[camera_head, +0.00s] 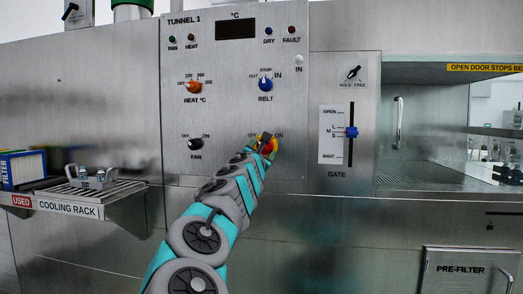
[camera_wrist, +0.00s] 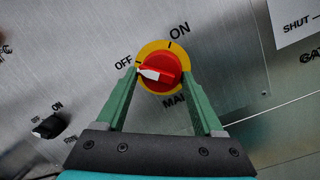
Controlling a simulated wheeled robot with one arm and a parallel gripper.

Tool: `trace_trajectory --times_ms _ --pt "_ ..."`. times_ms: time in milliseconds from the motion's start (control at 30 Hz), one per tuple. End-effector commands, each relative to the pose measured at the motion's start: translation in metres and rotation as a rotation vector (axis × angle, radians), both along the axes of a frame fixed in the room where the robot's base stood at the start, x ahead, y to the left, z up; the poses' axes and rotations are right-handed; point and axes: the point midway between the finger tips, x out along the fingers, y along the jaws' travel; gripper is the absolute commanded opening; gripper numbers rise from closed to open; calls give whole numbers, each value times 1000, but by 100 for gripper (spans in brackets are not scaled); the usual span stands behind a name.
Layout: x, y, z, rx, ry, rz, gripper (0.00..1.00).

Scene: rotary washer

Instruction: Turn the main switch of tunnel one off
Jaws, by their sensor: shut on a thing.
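The main switch is a red rotary knob on a yellow disc, low on the right of the Tunnel 1 panel (camera_head: 225,120). In the wrist view the main switch (camera_wrist: 160,70) shows its white pointer toward the OFF label, with ON at the upper right. My gripper (camera_wrist: 161,78) has its two green fingers on either side of the red knob, shut on it. In the head view my gripper (camera_head: 264,143) reaches the switch from below and partly hides it.
The fan knob (camera_head: 196,144) is left of the switch, with the heat knob (camera_head: 194,87) and blue belt knob (camera_head: 265,85) above. The gate slider (camera_head: 351,132) is to the right. A cooling rack (camera_head: 90,192) juts out at the left.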

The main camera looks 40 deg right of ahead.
Motion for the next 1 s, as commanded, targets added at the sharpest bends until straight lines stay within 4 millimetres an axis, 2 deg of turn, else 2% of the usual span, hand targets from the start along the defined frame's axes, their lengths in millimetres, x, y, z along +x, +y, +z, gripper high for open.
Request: trace_trajectory --times_ms 467,500,700,1000 --pt "-2 -4 -4 -5 14 -9 13" --pt "-2 -4 -4 -5 14 -9 74" --pt "-1 -3 -2 -6 12 -5 94" --pt "-2 0 -1 -8 10 -3 94"
